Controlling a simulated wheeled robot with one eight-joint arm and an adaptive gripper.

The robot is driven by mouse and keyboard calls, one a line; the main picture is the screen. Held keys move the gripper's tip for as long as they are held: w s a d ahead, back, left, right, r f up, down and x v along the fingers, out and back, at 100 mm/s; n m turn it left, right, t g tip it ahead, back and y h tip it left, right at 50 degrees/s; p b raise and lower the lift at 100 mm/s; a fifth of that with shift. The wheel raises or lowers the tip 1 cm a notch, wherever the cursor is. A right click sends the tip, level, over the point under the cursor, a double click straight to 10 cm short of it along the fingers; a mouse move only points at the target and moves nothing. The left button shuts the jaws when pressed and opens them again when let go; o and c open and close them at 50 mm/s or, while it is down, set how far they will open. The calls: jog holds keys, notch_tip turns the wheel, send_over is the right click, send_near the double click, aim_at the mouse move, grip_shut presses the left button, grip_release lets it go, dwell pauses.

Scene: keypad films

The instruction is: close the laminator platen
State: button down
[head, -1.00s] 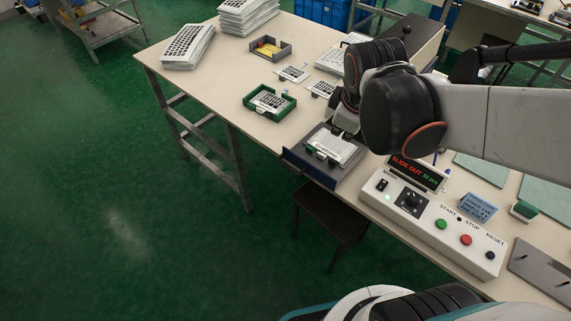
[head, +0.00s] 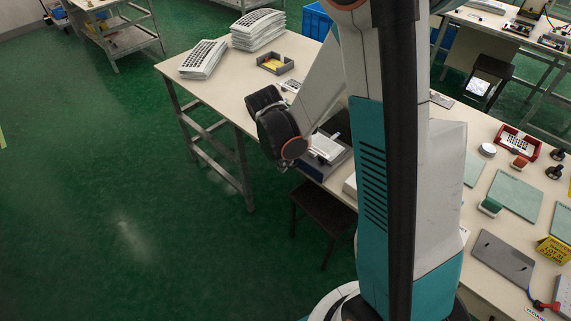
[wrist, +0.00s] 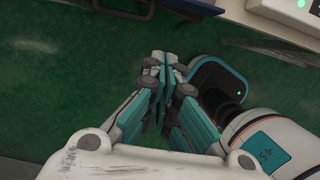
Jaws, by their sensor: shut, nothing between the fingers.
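The laminator's slide (head: 342,160) sticks out at the table's front edge in the head view, with a white keypad piece (head: 326,147) lying on it. The laminator body behind it is mostly hidden by my arm. Its control box is also mostly hidden there; a corner of it with a green light shows in the wrist view (wrist: 290,8). My gripper (wrist: 160,82) is shut and empty in the wrist view, above the green floor in front of the table. In the head view my wrist hides it, just left of the slide.
A dark stool (head: 325,215) stands under the table's front edge. Keyboard stacks (head: 203,59) and a grey bin (head: 275,62) with yellow pieces sit at the far left of the table. Green mats (head: 517,195) lie at the right. The floor at left is clear.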

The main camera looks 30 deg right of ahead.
aim_at(338, 140)
jog(key=w+d+f+b, duration=0.2)
jog(key=d+f, duration=0.4)
jog(key=f, duration=0.3)
jog(key=shift+b, duration=0.85)
jog(key=shift+w, duration=0.1)
jog(key=w+d, duration=0.2)
jog(key=d, duration=0.5)
jog(key=w+d+b, duration=0.1)
jog(key=w+d, duration=0.2)
jog(key=d, duration=0.5)
jog(key=w+d, duration=0.3)
jog(key=d, duration=0.4)
jog(key=shift+d, duration=0.2)
jog(key=shift+a, duration=0.1)
